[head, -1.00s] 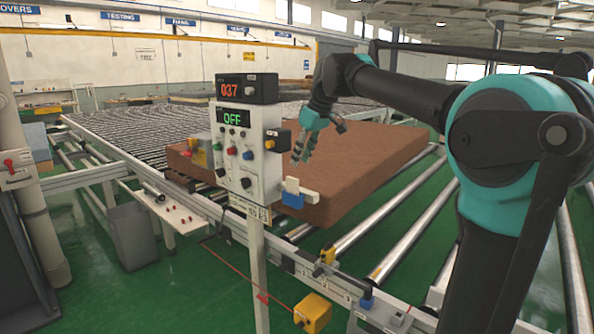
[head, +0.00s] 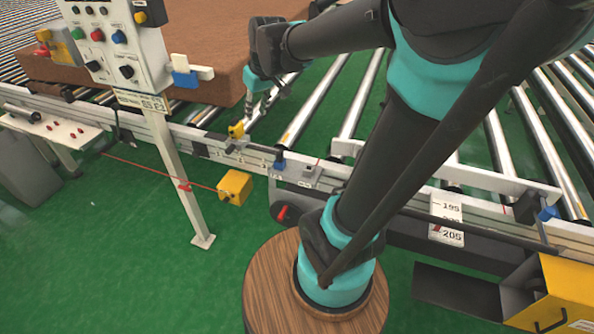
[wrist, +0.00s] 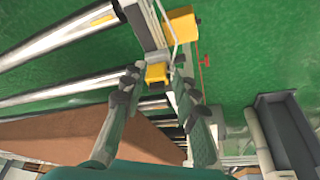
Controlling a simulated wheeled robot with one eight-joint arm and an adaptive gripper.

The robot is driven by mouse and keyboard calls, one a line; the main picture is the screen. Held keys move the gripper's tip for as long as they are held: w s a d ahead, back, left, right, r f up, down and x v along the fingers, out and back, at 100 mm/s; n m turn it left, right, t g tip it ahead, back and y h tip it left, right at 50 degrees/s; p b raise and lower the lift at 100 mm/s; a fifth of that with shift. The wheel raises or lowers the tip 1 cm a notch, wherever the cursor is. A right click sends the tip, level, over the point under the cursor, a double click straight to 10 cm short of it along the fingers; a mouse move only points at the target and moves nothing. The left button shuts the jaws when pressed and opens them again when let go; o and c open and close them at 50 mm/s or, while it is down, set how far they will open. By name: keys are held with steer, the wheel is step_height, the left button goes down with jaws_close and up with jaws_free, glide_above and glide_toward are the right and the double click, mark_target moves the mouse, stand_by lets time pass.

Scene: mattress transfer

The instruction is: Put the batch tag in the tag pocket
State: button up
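My gripper (head: 262,102) is in front of the mattress's near corner, above the conveyor's side rail, with its fingers pointing down. In the wrist view my gripper (wrist: 158,88) has its two fingers apart with nothing held between them. A small yellow rail fitting (wrist: 157,73) shows beyond the gap. A white flat piece (head: 206,73) with a blue piece (head: 185,80) below it sits at the right side of the control panel. I cannot tell whether these are the batch tag and the tag pocket. Neither is identified with certainty elsewhere.
The brown mattress (head: 190,38) lies on the rollers behind the control panel (head: 115,45) and its post (head: 180,175). A yellow box (head: 235,187) hangs by the rail near a red cord (head: 150,174). An open yellow box (head: 558,290) is at lower right. Green floor is clear at lower left.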

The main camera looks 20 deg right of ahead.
steer(key=s+d+f+m, duration=0.2)
steer(key=s+d+f, duration=0.2)
steer(key=s+f, duration=0.3)
steer(key=s+d+f+m+h, duration=0.1)
steer(key=s+d+f+m, duration=0.1)
steer(key=s+f, duration=0.6)
steer(key=shift+s+d+f+h, duration=0.2)
steer(key=shift+d+h, duration=0.1)
steer(key=shift+d, duration=0.55)
steer(key=shift+o, duration=0.4)
